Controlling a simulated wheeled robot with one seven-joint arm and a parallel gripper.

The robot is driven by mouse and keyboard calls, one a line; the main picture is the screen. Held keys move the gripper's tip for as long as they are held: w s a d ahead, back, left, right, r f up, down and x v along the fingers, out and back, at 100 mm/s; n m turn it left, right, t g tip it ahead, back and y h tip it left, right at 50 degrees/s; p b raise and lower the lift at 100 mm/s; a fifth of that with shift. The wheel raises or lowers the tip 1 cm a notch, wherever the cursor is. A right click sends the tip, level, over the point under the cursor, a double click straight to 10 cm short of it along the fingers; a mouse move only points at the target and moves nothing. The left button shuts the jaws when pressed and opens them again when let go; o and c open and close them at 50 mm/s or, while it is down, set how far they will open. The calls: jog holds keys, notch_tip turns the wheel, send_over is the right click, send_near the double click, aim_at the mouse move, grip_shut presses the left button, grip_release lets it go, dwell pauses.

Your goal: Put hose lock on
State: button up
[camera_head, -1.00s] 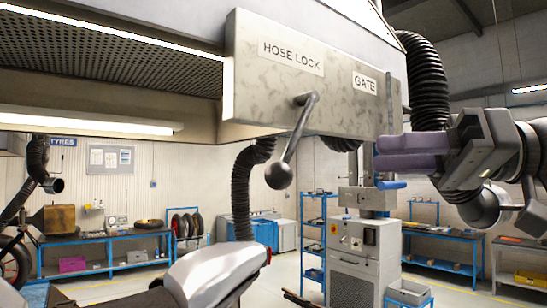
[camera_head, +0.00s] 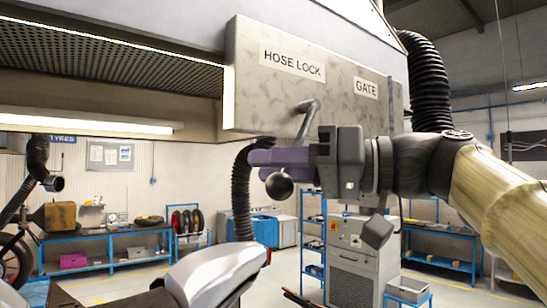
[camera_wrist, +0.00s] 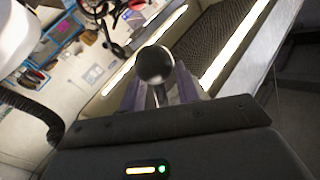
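The hose lock lever (camera_head: 307,122) hangs from a grey panel (camera_head: 245,88) under the "HOSE LOCK" label (camera_head: 291,66). It slants down and left to a dark ball knob (camera_head: 279,184). My gripper (camera_head: 268,157) reaches in from the right, its purple fingers at the lever's lower part, just above the knob. In the wrist view, the knob (camera_wrist: 155,63) and its rod lie between the two fingers (camera_wrist: 160,92), with gaps at both sides. The fingers stand open around the lever. In the head view they hide the rod's lower part.
A "GATE" label (camera_head: 366,89) is on the panel's right. Black ribbed hoses hang at the right (camera_head: 428,80) and below the panel (camera_head: 241,195). A grey machine cabinet (camera_head: 350,265) and blue benches stand behind.

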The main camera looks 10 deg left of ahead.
jog(key=shift+a, duration=0.2)
jog(key=shift+c, duration=0.2)
grip_shut()
